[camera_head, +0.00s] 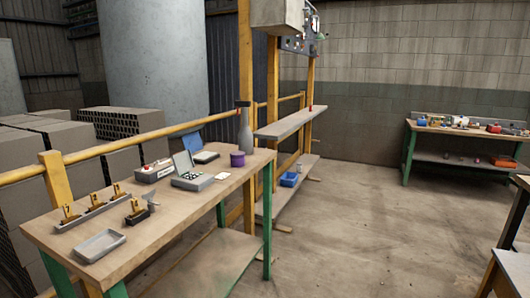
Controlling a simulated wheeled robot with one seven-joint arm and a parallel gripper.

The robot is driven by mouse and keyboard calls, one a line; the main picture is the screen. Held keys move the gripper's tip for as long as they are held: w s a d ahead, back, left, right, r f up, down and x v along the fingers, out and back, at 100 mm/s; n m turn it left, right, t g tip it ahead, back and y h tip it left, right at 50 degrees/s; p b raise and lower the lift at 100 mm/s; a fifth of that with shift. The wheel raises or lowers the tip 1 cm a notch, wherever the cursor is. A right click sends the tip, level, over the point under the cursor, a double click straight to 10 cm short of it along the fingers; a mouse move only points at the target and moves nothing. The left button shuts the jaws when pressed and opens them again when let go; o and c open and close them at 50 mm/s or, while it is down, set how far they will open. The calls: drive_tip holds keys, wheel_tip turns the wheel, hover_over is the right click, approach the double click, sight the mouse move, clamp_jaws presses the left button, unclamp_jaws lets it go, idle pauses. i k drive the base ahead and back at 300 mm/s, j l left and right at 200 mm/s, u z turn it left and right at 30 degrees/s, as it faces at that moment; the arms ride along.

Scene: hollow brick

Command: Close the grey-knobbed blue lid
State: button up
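A blue lid (184,143) stands raised and tilted at the back edge of the long workbench (150,222), behind a dark box (205,157) with a pale top. I cannot make out a grey knob on it, and its lower edge is partly hidden, so I cannot tell for sure which box it is joined to. In front of it a grey case (192,182) stands open with its grey lid (182,164) up and small items inside. My gripper is not in view.
The bench also holds a grey bottle (245,133), a purple tin (237,159), a grey tray (100,245), a rack with yellow parts (93,211) and a white-and-red box (153,171). A yellow rail runs behind. The floor (350,225) right of the bench is clear.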

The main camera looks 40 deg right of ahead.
sight(192, 142)
drive_tip(key=z, duration=0.3)
drive_tip(key=u, duration=0.6)
drive_tip(key=i+l+u, duration=0.75)
drive_tip(key=l+u, duration=0.25)
drive_tip(key=l, duration=0.1)
